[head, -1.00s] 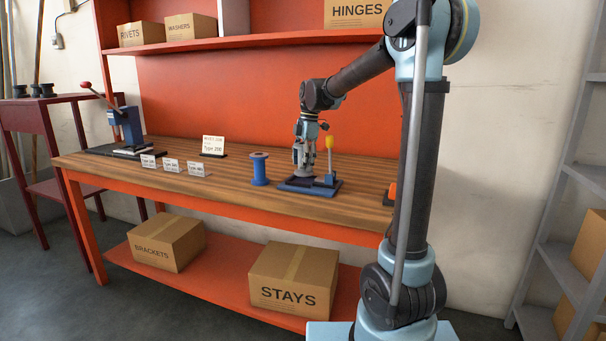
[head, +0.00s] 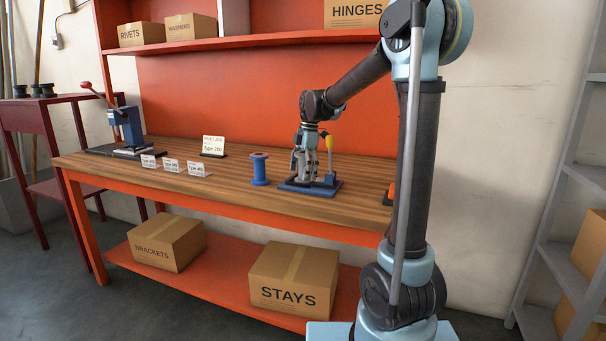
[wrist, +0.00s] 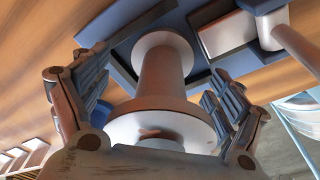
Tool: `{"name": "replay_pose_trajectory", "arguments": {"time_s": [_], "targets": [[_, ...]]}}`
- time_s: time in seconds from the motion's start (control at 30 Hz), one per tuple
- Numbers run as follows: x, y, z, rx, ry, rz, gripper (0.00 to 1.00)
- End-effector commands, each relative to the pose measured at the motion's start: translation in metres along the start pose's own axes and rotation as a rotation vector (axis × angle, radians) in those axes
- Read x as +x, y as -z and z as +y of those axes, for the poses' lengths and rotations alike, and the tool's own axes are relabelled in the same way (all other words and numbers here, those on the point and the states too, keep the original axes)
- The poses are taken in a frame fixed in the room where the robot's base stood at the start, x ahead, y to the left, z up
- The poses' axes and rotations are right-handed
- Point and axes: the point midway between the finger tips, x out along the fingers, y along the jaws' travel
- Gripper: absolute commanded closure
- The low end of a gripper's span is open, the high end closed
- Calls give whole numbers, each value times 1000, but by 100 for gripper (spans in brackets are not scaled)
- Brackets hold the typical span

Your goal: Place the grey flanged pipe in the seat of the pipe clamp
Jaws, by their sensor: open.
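The grey flanged pipe (wrist: 163,80) stands between my gripper's fingers in the wrist view, one flange near the camera and the other at the clamp. My gripper (head: 303,174) is open around it; gaps show between the fingers and the near flange. The pipe clamp is a blue base (head: 311,189) with a yellow-knobbed lever (head: 329,143) at its right. In the wrist view the pipe's far flange lies over the clamp's blue-edged dark recess (wrist: 118,42). Whether it is fully down cannot be told. In the head view the fingers largely hide the pipe.
A blue spool (head: 260,168) stands just left of the clamp. Several label cards (head: 172,165) and a blue lever press (head: 130,128) are farther left on the wooden bench (head: 225,196). An orange shelf (head: 250,46) with boxes hangs above. The bench front is clear.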

Motion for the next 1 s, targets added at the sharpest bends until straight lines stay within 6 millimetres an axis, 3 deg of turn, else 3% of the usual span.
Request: {"name": "replay_pose_trajectory", "arguments": {"time_s": [0.23, 0.7, 1.0], "targets": [[-22, 0, 0, 1, 0, 0, 12], [-102, -1, 0, 2, 0, 0, 12], [-120, -1, 0, 2, 0, 0, 12]]}}
